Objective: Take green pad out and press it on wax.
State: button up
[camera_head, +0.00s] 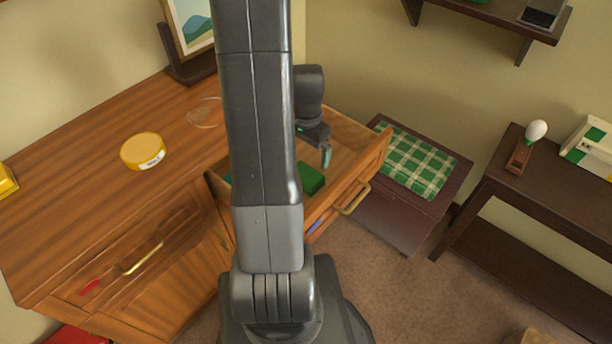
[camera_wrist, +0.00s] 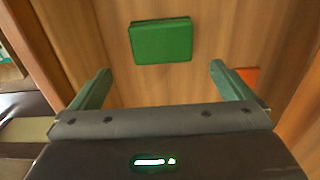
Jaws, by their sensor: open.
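The green pad (camera_head: 312,179) lies inside the open drawer (camera_head: 372,172) of the wooden cabinet. In the wrist view the green pad (camera_wrist: 161,41) lies flat on the drawer floor, ahead of my gripper (camera_wrist: 155,85), roughly centred between its two fingers. My gripper (camera_head: 326,156) is open and empty above the drawer, apart from the pad. The wax (camera_head: 143,151) looks like a round yellow tin with a pale label, on the cabinet top at left. My arm hides part of the drawer and cabinet.
A picture frame (camera_head: 189,38) stands at the cabinet's back. A clear round disc (camera_head: 206,112) lies near my arm. A stool with a green checked cloth (camera_head: 418,160) stands beside the drawer. A dark side table (camera_head: 501,190) is at right. An orange-red thing (camera_wrist: 248,76) shows beside the right finger.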

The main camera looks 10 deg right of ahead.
aim_at(306, 173)
notch_tip(306, 173, down, 10)
jog(key=shift+w+a+f+b, duration=0.1)
jog(key=shift+f+b, duration=0.15)
jog(key=shift+b, duration=0.2)
jog(key=c, duration=0.7)
jog(key=shift+c, duration=0.2)
notch_tip(306, 173, up, 10)
jog(key=shift+r+p, duration=0.1)
jog(key=shift+p, duration=0.45)
